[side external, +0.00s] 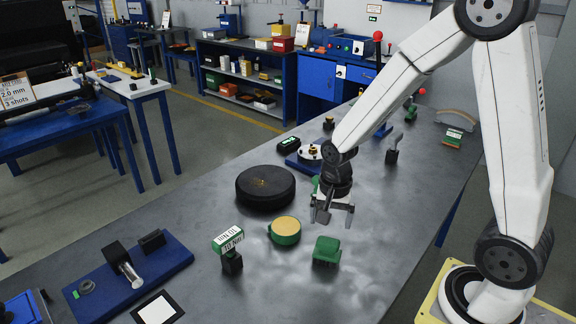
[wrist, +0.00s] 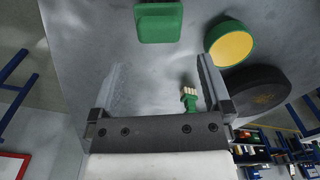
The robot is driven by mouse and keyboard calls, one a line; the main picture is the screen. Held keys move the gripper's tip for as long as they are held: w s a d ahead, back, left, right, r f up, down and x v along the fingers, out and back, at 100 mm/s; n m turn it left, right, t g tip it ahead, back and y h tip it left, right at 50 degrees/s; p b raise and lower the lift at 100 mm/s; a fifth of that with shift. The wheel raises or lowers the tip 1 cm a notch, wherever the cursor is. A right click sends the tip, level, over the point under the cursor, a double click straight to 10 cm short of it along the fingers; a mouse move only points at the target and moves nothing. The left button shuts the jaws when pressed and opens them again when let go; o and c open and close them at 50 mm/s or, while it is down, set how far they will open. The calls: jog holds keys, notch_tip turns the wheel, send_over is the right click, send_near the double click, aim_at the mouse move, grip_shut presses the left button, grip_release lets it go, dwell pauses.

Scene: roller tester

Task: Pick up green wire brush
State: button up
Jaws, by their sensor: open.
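A small green-handled piece with a pale, bristle-like end (wrist: 189,97), which looks like the wire brush, shows in the wrist view between the finger lines, nearer the right finger. In the side view only a bit of green (side external: 315,184) shows beside my wrist, perhaps the same piece. My gripper (side external: 335,209) is open and empty above the bench, pointing down; its two fingers also show wide apart in the wrist view (wrist: 160,78). A green block (side external: 327,250) stands in front of the gripper, apart from it; it also shows at the top of the wrist view (wrist: 158,22).
A green round piece with a tan face (side external: 285,230) and a large black disc (side external: 265,187) lie left of the gripper. A green-and-white labelled gauge (side external: 229,242) and a blue fixture (side external: 130,277) stand farther left. Bare grey bench (side external: 285,290) lies in front.

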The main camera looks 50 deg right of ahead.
aim_at(329, 240)
jog(key=shift+w+d+f+m, duration=0.2)
jog(key=shift+d+f+m, duration=0.05)
jog(key=shift+m, duration=0.45)
jog(key=shift+f, duration=1.3)
jog(key=shift+s+f, duration=0.1)
jog(key=shift+f, duration=2.5)
jog(key=c, duration=1.3)
jog(key=shift+o, duration=0.2)
jog(key=shift+r, duration=0.2)
